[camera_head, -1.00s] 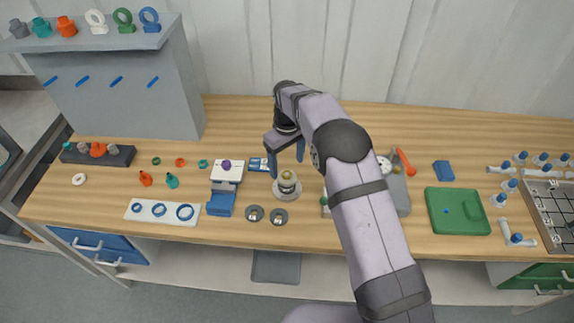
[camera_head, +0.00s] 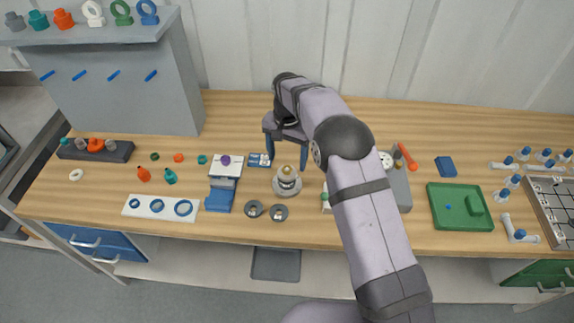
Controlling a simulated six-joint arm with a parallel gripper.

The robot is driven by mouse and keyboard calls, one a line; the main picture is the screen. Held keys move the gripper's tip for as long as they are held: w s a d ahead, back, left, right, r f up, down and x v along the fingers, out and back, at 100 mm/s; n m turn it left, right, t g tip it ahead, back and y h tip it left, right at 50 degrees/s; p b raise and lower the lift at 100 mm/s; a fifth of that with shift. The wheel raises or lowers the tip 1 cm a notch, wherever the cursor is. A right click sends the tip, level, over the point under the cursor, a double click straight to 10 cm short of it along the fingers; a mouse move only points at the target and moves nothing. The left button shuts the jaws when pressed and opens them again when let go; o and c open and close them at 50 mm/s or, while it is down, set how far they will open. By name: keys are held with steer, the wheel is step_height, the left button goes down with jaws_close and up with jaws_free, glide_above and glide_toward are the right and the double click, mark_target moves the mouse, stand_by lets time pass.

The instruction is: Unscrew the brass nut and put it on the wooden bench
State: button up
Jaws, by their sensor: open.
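The brass nut (camera_head: 287,169) is a small gold piece on top of a silver and white vessel (camera_head: 287,182), which stands upright on a round base near the middle of the bench. My gripper (camera_head: 286,156) is open, with one blue finger to the left of the nut and one to the right, a little behind or above it. I cannot tell the exact gap between fingers and nut. The wooden bench (camera_head: 340,232) runs across the whole view, with bare wood along its front edge.
Two dark round discs (camera_head: 267,211) lie in front of the vessel. A blue and white stand (camera_head: 222,183) is to the left. A grey block with a dial (camera_head: 398,185) and a green tray (camera_head: 458,210) are to the right. A grey shelf unit (camera_head: 130,80) rises at the back left.

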mark_target(287, 168)
steer(key=shift+f+m, duration=0.3)
steer(key=shift+f, duration=0.15)
steer(key=shift+f+b, duration=0.7)
steer(key=shift+f, duration=0.5)
jaws_close()
steer(key=n+p, duration=0.1)
steer(key=n, duration=1.2)
steer(key=shift+r+n, duration=0.1)
steer(key=shift+n, duration=0.3)
steer(key=shift+r+p, duration=0.1)
steer(key=shift+p, duration=0.2)
steer(key=shift+r+p, duration=1.05)
steer(key=shift+r, duration=0.55)
